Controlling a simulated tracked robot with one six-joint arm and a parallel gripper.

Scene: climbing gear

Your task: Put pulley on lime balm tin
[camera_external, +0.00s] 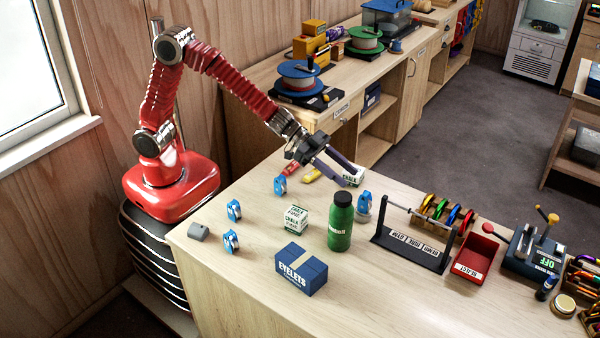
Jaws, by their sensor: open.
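Several blue pulleys stand on the wooden bench: one (280,185) left of my gripper, two (234,210) (231,241) nearer the left edge, and one (364,202) to the right, behind the green bottle, with a grey part at its foot. A small round tin with a pale lid (564,303) sits at the far right. Its colour does not read clearly as lime, and I cannot tell whether it is the balm tin.
A black rack (413,249) and a red reject tray (474,258) are to the right. The front-middle bench is clear.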

